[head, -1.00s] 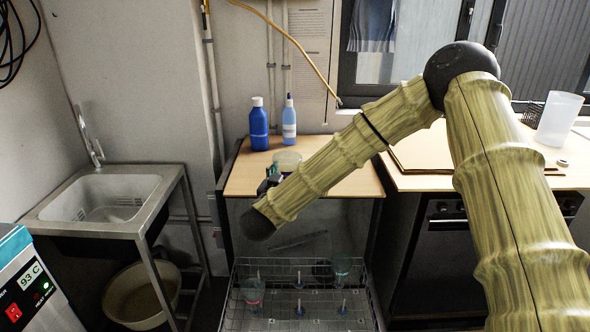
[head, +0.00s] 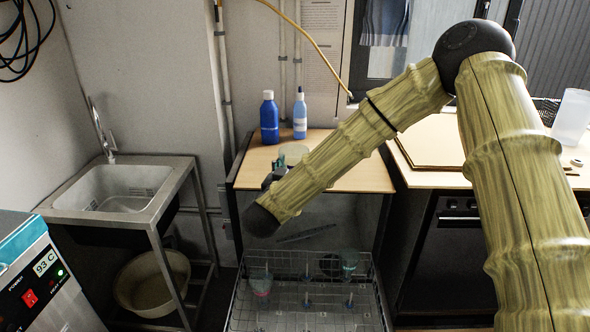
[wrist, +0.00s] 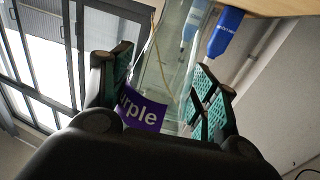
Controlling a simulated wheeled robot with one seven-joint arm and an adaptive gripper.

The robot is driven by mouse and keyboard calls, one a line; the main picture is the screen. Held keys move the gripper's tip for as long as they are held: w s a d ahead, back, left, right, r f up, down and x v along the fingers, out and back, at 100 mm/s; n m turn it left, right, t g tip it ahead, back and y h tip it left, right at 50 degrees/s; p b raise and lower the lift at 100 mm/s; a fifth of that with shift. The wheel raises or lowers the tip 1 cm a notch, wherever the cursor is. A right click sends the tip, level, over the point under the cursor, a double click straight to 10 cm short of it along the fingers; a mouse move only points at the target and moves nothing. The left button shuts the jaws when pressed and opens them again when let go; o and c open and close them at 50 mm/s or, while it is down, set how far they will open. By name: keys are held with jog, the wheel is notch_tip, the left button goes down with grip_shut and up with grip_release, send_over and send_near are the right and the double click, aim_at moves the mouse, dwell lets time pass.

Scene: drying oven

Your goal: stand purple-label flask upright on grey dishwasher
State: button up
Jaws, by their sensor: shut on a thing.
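The purple-label flask (wrist: 175,60) is clear glass with a purple band lettered "rple". My gripper (wrist: 160,88) is shut on it, a finger with green pads on each side. In the head view the flask (head: 294,153) appears over the wooden top of the grey dishwasher (head: 340,176), with my gripper (head: 273,178) at its near left side. In the wrist view its axis runs roughly parallel to the standing blue bottle. My forearm hides part of the flask and gripper; I cannot tell whether its base touches the top.
A dark blue bottle (head: 270,119) and a light blue bottle (head: 300,116) stand at the back of the wooden top. Below, a wire rack (head: 300,318) is pulled out with glassware (head: 349,262) in it. A sink (head: 125,187) stands left. The top's right part is clear.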

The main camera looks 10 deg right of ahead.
aim_at(294, 149)
jog(key=shift+r+p, duration=1.65)
jog(key=shift+r, duration=1)
jog(key=shift+f, duration=0.1)
jog(key=shift+f+b, duration=0.1)
jog(key=shift+b, duration=0.2)
jog(key=shift+f+m+b, duration=0.15)
jog(key=shift+m+b, duration=0.4)
jog(key=shift+m, duration=0.05)
jog(key=m+b, duration=0.5)
jog(key=m, duration=0.1)
jog(key=shift+b, duration=0.35)
jog(key=shift+m+b, duration=0.5)
jog(key=shift+m, duration=0.3)
jog(key=shift+r, duration=0.3)
